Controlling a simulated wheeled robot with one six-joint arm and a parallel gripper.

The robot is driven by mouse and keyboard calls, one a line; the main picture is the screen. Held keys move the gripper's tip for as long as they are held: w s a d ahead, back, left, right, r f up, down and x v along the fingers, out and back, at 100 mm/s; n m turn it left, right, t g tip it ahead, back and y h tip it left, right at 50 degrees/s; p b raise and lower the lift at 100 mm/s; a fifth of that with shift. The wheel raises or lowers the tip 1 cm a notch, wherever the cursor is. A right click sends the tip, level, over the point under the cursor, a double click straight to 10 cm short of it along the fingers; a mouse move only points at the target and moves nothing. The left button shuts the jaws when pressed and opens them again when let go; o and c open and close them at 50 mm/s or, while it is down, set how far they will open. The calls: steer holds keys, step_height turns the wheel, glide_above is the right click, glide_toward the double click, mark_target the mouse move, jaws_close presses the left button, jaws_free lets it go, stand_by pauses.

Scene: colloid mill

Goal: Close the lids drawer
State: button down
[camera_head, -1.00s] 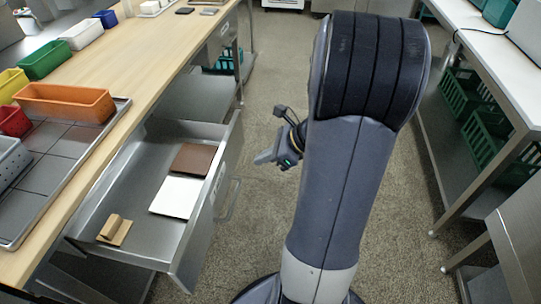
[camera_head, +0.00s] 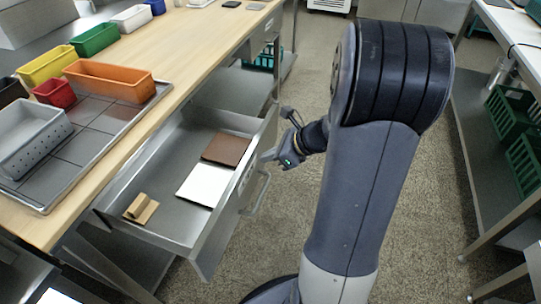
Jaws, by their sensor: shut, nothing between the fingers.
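The metal drawer (camera_head: 178,223) stands pulled out from under the wooden worktop on the left. Inside it lie a brown flat piece (camera_head: 226,149), a white flat piece (camera_head: 203,184) and a small tan piece with a raised part (camera_head: 141,208). A bar handle (camera_head: 262,192) is on the drawer's outer front. My gripper (camera_head: 268,155) is shut and empty. In the picture it is by the upper far part of the drawer front, above the handle; I cannot tell whether it touches.
On the wooden worktop (camera_head: 185,72) stand an orange bin (camera_head: 110,80), a grey perforated bin (camera_head: 31,137), and red, yellow, green and white bins. A second bench (camera_head: 500,100) with green crates (camera_head: 509,112) below stands on the right.

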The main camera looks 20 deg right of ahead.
steer(key=shift+a, duration=0.15)
steer(key=w+a+p, duration=0.3)
steer(key=w+a, duration=0.6)
steer(key=a, duration=0.1)
steer(key=w+a+p, duration=0.3)
steer(key=w+a, duration=0.7)
steer(key=shift+w, duration=0.1)
steer(key=shift+w+r, duration=0.1)
steer(key=shift+a+r, duration=0.1)
steer(key=shift+a, duration=0.05)
